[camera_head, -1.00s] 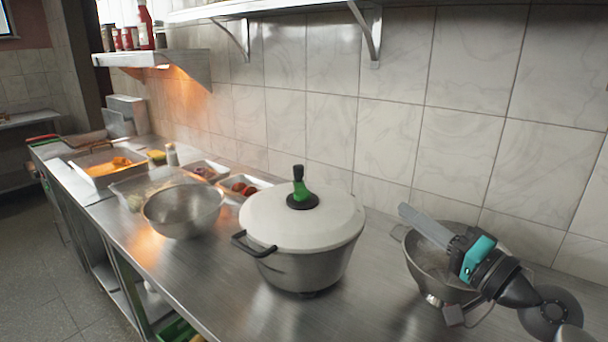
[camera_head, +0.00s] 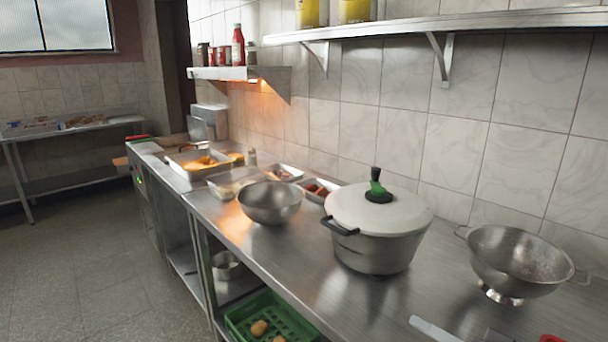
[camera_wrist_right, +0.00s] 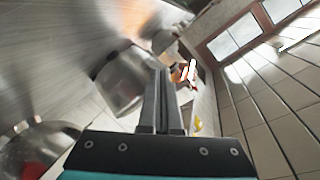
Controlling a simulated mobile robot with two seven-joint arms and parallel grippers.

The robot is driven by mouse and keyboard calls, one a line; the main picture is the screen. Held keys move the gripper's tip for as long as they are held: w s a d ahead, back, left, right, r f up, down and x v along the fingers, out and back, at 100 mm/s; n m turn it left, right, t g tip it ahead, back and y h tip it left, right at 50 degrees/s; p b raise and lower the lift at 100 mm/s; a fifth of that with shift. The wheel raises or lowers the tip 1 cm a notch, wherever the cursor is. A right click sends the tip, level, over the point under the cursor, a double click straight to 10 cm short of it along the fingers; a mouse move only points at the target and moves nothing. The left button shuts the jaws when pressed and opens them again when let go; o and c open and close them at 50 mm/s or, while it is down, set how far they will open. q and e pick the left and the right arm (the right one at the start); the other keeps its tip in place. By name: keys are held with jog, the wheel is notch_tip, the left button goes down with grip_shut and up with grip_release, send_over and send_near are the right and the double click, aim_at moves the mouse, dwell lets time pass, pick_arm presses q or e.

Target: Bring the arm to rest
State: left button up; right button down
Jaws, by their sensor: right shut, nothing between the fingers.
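My right gripper (camera_head: 424,324) shows only at the bottom edge of the head view. Its pale grey fingers lie in front of the counter, below the lidded pot, and most of the hand is cut off. In the right wrist view its two long fingers (camera_wrist_right: 163,80) are closed together with nothing between them, above a teal and black hand. My left gripper is not in view.
A white-lidded pot (camera_head: 378,238) and a steel colander (camera_head: 516,262) stand on the counter (camera_head: 290,268). A steel bowl (camera_head: 270,203) and food trays sit farther left. A shelf (camera_head: 440,24) overhangs the back. A green crate (camera_head: 270,318) is below.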

jog(key=s+a+f+n+g+h, duration=0.2)
jog(key=s+f+g, duration=0.1)
jog(key=s+f, duration=0.3)
jog(key=s+a+f+n+g+h, duration=0.1)
jog(key=s+a+f+n+g, duration=0.2)
jog(key=f, duration=0.4)
jog(key=s+d+f+g+h, duration=0.2)
jog(key=s+f+g+h, duration=0.25)
jog(key=s, duration=0.65)
notch_tip(320, 180, down, 22)
jog(key=s, duration=0.2)
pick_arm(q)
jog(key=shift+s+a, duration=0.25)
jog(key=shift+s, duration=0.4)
pick_arm(e)
jog(key=s+d+f+g, duration=0.1)
jog(key=s+d+f, duration=0.1)
jog(key=s+f, duration=1.2)
jog(key=shift+s+d+n+g, duration=0.25)
jog(key=shift+s+n+g, duration=0.15)
jog(key=shift+s, duration=0.6)
